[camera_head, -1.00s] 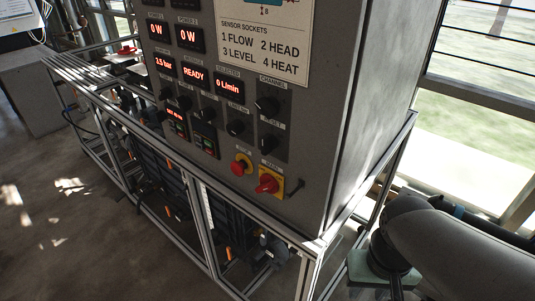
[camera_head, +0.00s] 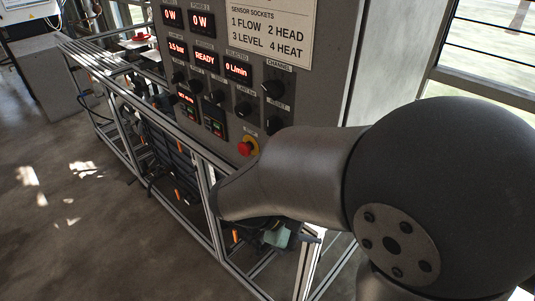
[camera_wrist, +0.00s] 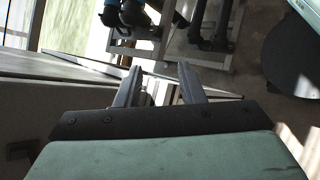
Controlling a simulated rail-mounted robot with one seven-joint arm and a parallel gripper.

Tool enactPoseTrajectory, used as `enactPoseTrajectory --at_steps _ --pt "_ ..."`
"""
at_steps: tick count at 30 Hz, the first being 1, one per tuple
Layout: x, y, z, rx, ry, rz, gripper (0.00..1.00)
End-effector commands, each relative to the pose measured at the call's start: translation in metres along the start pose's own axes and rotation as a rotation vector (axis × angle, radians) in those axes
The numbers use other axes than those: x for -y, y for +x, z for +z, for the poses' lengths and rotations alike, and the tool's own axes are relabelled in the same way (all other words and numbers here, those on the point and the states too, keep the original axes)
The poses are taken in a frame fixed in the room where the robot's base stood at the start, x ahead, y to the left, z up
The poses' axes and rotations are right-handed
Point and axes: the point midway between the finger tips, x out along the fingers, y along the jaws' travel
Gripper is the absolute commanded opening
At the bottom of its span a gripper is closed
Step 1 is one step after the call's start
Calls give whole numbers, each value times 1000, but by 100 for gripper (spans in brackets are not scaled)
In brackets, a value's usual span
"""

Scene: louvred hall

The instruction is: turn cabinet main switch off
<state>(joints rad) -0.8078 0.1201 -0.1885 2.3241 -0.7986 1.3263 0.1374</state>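The grey cabinet (camera_head: 385,75) stands in the middle of the head view, its front panel carrying displays, dark knobs and labels. The red main switch on its yellow plate is hidden behind my arm in the head view. The red stop button (camera_head: 246,147) beside it still shows at the arm's edge. My gripper (camera_wrist: 158,78) is open in the wrist view, its two fingers apart with nothing between them. Its green body (camera_head: 278,236) shows partly below my arm in the head view, low by the frame. The switch is not seen in the wrist view.
An aluminium frame (camera_head: 208,205) carries the cabinet and runs back to the left, with hoses and dark parts inside. Louvred windows (camera_head: 485,55) are at the right. The floor (camera_head: 85,230) at the left is clear.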

Motion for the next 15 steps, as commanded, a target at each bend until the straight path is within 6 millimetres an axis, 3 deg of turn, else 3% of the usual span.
enactPoseTrajectory --at_steps 3,9,12,15 --pt "-16 -50 -42 26 -133 351 35" --pt "-19 -130 -86 14 -202 772 35" --pt "-17 -149 -94 4 -206 862 35" --pt "-17 -154 -97 1 -205 893 35"
